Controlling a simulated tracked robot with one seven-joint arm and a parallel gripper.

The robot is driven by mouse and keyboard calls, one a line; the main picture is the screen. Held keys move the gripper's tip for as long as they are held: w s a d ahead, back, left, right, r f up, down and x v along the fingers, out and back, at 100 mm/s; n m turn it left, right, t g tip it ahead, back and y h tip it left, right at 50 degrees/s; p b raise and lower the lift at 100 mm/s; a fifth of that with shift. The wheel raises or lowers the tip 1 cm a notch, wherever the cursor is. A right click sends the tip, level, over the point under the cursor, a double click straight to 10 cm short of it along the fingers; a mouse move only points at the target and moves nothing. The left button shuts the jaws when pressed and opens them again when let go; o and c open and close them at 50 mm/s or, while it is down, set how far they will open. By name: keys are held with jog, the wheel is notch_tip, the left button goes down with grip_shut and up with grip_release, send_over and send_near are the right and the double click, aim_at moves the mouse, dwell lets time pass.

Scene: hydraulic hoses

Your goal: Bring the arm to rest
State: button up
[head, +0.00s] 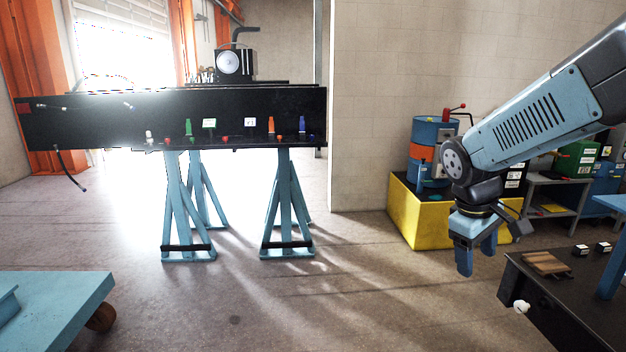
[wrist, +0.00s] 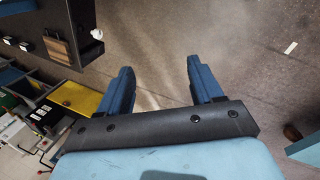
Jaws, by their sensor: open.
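My gripper (head: 477,256) hangs at the end of my blue-grey arm, on the right side of the head view. It points down, above the floor and to the left of a dark bench. In the wrist view my gripper (wrist: 160,88) shows two blue fingers spread well apart. Only bare floor shows between them, so it is open and empty. The arm comes in from the upper right of the head view.
A dark bench (head: 570,298) stands at lower right. A yellow tub (head: 425,222) with a blue drum (head: 432,132) is behind the gripper. A black panel (head: 100,122) on blue trestles (head: 285,205) stands back left. A blue cart (head: 60,310) is lower left. The middle floor is clear.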

jog(key=s+a+r+m+t+y, duration=0.3)
jog(key=s+a+r+m+t, duration=0.1)
jog(key=s+a+r, duration=0.3)
jog(key=shift+s+a+r+m+t, duration=0.35)
jog(key=shift+s+r+m, duration=0.25)
jog(key=shift+s+m, duration=0.15)
